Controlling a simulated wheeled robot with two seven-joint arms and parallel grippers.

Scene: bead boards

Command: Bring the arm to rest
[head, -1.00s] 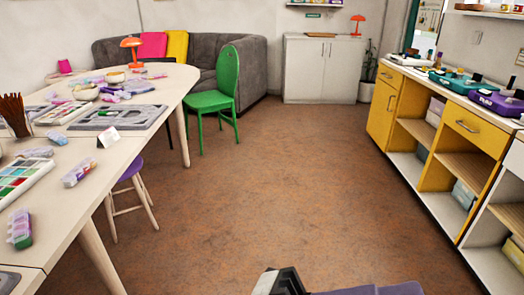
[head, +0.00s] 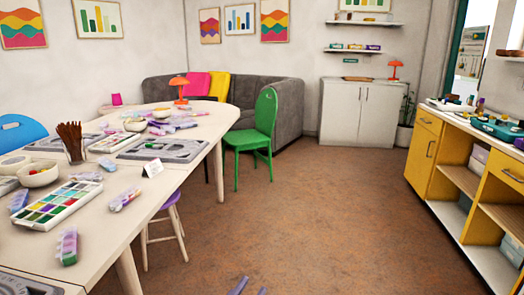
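My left gripper (head: 250,288) shows only as two slim purple tips at the bottom edge, over the brown floor. The tips stand apart with bare floor between them, and nothing shows held. The rest of this gripper and its arm is cut off below the picture. My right gripper is not in view.
A long pale table (head: 96,236) with bead trays, a paint set (head: 57,203) and bowls runs along the left. A purple stool (head: 165,215) and green chair (head: 252,140) stand beside it. Yellow cabinets (head: 424,155) line the right. The middle floor (head: 320,210) is clear.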

